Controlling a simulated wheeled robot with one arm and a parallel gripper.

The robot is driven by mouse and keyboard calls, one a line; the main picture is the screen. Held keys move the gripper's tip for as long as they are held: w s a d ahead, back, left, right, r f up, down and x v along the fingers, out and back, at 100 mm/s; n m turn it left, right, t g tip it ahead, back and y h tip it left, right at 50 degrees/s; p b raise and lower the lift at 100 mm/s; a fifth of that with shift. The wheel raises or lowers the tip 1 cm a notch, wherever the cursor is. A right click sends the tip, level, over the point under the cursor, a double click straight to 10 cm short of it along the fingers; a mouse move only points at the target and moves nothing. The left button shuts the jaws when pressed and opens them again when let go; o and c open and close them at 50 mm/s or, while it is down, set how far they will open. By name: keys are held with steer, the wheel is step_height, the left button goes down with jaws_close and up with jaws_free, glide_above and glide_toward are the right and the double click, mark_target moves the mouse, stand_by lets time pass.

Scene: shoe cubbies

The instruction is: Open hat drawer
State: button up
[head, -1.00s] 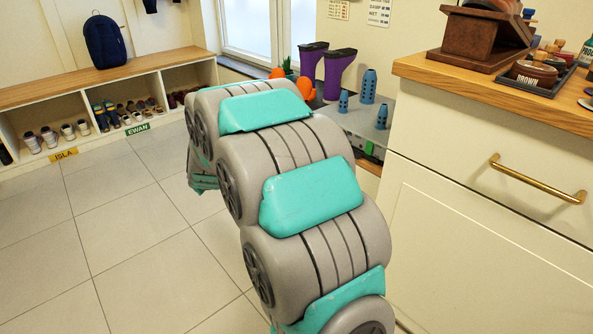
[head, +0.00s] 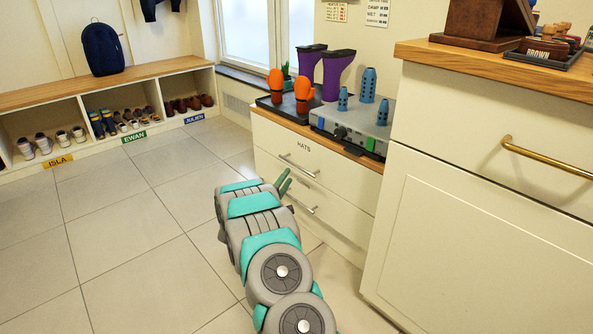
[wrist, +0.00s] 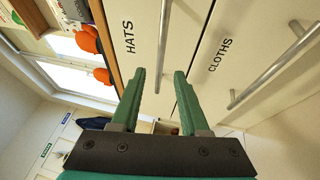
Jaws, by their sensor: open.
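The hat drawer (head: 335,166) is the upper drawer of the low white cabinet, labelled HATS, and it looks shut. Its silver bar handle (head: 298,165) runs along its front. In the wrist view, turned on its side, the hat drawer (wrist: 140,28) shows its label and its handle (wrist: 163,45). My gripper (head: 283,182) is in front of the cabinet, close to the drawer fronts. In the wrist view its green fingers (wrist: 160,80) are open and empty, with the hat handle's end showing between their tips. I cannot tell the gap to the handle.
Orange items (head: 303,93), purple boots (head: 337,72) and a grey device (head: 350,125) stand on top. A taller cabinet (head: 470,215) is at right. The tiled floor at left is clear.

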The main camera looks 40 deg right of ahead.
mark_target(296, 166)
steer(key=x, duration=0.4)
steer(key=b+x, duration=0.1)
steer(key=x, duration=0.3)
steer(key=shift+s+f, duration=0.1)
steer(key=shift+s, duration=0.15)
jaws_close()
stand_by(1.2)
